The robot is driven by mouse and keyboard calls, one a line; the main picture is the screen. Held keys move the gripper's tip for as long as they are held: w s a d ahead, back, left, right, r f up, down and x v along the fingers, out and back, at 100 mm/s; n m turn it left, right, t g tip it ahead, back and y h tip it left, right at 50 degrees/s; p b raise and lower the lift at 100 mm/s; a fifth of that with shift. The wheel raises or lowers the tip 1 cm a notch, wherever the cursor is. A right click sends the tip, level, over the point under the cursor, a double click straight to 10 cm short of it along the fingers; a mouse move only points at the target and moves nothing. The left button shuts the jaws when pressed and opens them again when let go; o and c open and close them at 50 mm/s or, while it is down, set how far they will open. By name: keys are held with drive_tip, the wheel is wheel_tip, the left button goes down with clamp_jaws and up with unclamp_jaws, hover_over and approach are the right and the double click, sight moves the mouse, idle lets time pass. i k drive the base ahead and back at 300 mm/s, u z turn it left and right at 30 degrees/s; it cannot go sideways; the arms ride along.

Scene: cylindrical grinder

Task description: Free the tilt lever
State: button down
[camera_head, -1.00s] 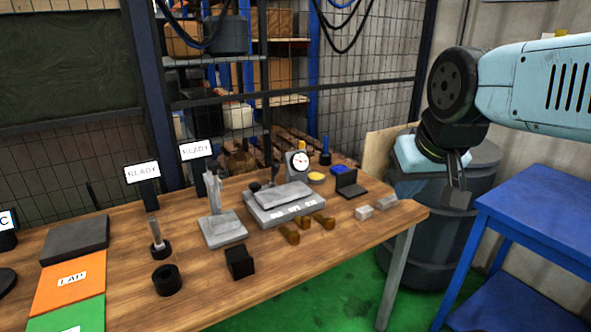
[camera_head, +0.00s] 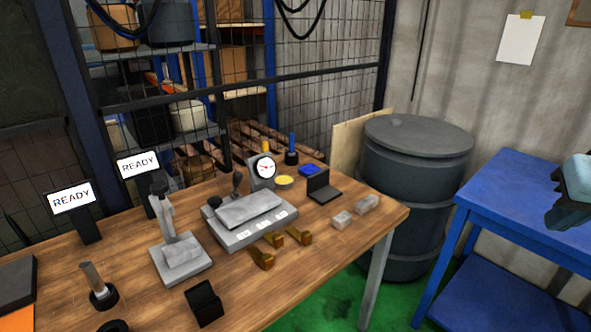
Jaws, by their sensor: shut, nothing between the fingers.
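A grey block fixture (camera_head: 240,233) with white labels on its front edge stands on the wooden table. A light grey plate (camera_head: 250,209) lies on top of it. A dark lever with a rounded end (camera_head: 238,182) rises behind the plate, and a black knob (camera_head: 214,201) sits at its left end. I cannot tell which of these is the tilt lever. A round dial gauge (camera_head: 264,168) stands at the fixture's back. Several brass clamp-like pieces (camera_head: 272,240) lie at its front right. A teal and dark part of my arm shows at the right edge; my gripper's fingers are out of view.
A grey stand (camera_head: 180,259), a black block (camera_head: 204,303) and two READY signs (camera_head: 138,164) are left on the table (camera_head: 130,285). A small black open case (camera_head: 322,188) and pale blocks (camera_head: 343,219) are right. A grey drum (camera_head: 415,200) and blue bench (camera_head: 530,205) stand beyond.

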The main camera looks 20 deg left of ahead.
sight(238, 177)
drive_tip(key=u, duration=0.8)
drive_tip(key=i, duration=0.1)
drive_tip(key=z, duration=1.6)
drive_tip(key=k, duration=1.15)
drive_tip(key=u, duration=2.1)
drive_tip(key=i, duration=1)
drive_tip(key=u, duration=0.05)
